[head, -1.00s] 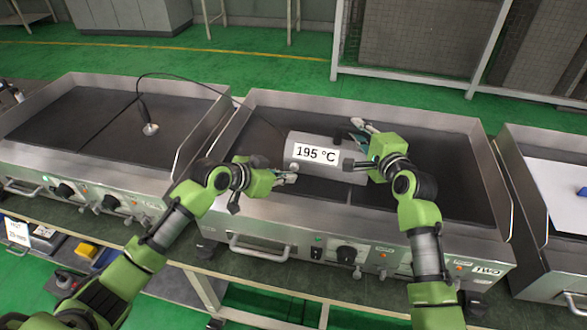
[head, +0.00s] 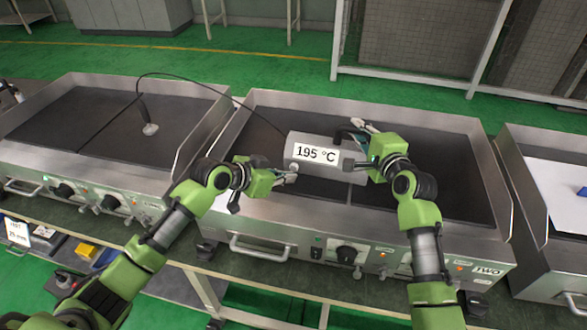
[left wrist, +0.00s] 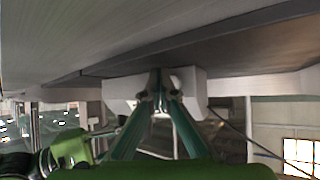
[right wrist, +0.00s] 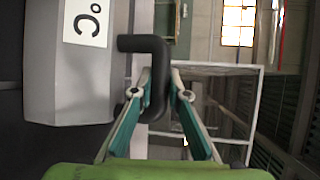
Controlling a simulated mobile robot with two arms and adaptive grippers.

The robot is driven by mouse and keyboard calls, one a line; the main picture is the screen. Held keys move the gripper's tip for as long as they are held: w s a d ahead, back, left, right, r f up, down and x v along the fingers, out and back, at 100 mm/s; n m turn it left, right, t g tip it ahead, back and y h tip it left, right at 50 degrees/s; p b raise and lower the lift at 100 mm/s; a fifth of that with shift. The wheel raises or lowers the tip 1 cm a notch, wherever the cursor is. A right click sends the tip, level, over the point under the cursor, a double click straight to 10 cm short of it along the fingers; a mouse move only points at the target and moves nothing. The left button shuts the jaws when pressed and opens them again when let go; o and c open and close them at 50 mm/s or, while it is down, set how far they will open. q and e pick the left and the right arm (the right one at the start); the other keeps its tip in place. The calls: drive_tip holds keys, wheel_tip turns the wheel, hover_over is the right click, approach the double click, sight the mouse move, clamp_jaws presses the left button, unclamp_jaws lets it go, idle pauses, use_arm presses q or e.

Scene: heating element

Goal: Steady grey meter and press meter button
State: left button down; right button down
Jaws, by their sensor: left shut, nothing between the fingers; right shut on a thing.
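The grey meter (head: 304,171) is a box with a white display reading 195 °C. It stands on the middle griddle in the head view, and its side shows in the right wrist view (right wrist: 70,95). My right gripper (head: 359,154) is shut on the meter's black handle (right wrist: 156,60) at its right side. A small round button (head: 293,167) shows at the lower left of the meter's front. My left gripper (head: 291,178) is shut and empty, just below and beside that button. Whether its tips touch the meter I cannot tell.
The middle griddle (head: 440,150) has raised steel walls around its dark plate. A black cable runs from the meter to a probe (head: 150,129) on the left griddle (head: 60,115). A third griddle (head: 550,240) with a white sheet stands at the right.

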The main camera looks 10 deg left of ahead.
use_arm(q)
drive_tip(key=shift+w, duration=0.4)
drive_tip(key=shift+w+d, duration=0.1)
drive_tip(key=shift+w, duration=0.5)
idle(0.8)
drive_tip(key=shift+s, duration=1)
use_arm(e)
drive_tip(key=shift+f, duration=0.1)
use_arm(q)
drive_tip(key=shift+s+a, duration=0.2)
drive_tip(key=shift+s, duration=2.3)
